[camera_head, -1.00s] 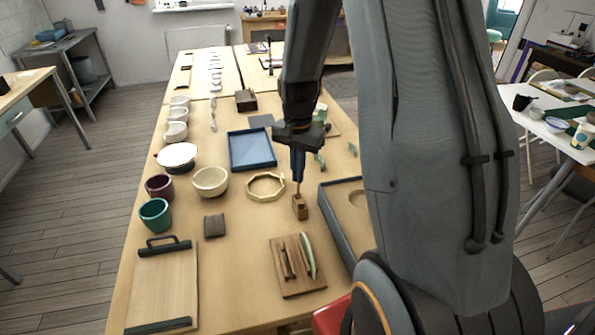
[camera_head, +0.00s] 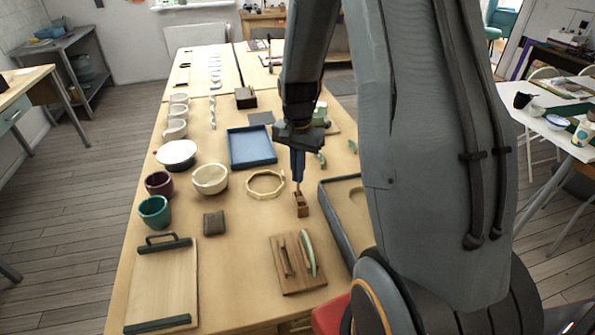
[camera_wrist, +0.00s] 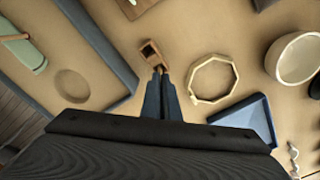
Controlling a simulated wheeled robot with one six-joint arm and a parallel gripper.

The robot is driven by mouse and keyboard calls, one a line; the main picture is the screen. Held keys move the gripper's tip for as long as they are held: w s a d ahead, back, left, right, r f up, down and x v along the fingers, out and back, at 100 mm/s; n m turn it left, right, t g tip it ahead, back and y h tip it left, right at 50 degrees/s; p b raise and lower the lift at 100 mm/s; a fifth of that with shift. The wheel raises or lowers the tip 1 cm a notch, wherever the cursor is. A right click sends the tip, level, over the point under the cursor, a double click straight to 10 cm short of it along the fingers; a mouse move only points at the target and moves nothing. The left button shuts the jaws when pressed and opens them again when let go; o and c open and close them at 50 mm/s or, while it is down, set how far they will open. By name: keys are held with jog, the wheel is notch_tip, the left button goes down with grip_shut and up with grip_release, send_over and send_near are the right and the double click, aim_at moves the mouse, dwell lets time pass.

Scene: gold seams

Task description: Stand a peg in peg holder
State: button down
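The peg holder is a small brown wooden block (camera_head: 301,208) with an opening in its top, standing on the table right of the octagonal ring. It also shows in the wrist view (camera_wrist: 150,52), just beyond my fingertips. My gripper (camera_head: 298,179) points down above the holder, its blue fingers close together. It is shut on a thin peg (camera_head: 298,188), of which only a short length shows below the fingertips. The peg's lower end is at the holder's top; I cannot tell whether it is inside. My fingertips also show in the wrist view (camera_wrist: 161,73).
A pale octagonal ring (camera_head: 265,185) lies left of the holder. A dark-walled tray (camera_head: 335,225) is close on the right. A blue tray (camera_head: 250,147) is behind. Bowls and cups stand at left.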

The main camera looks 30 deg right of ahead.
jog(key=shift+f, duration=0.8)
dwell(0.9)
jog(key=c, duration=1.5)
grip_release()
jog(key=shift+r, duration=0.2)
jog(key=shift+r+p, duration=2.15)
jog(key=shift+r, duration=0.7)
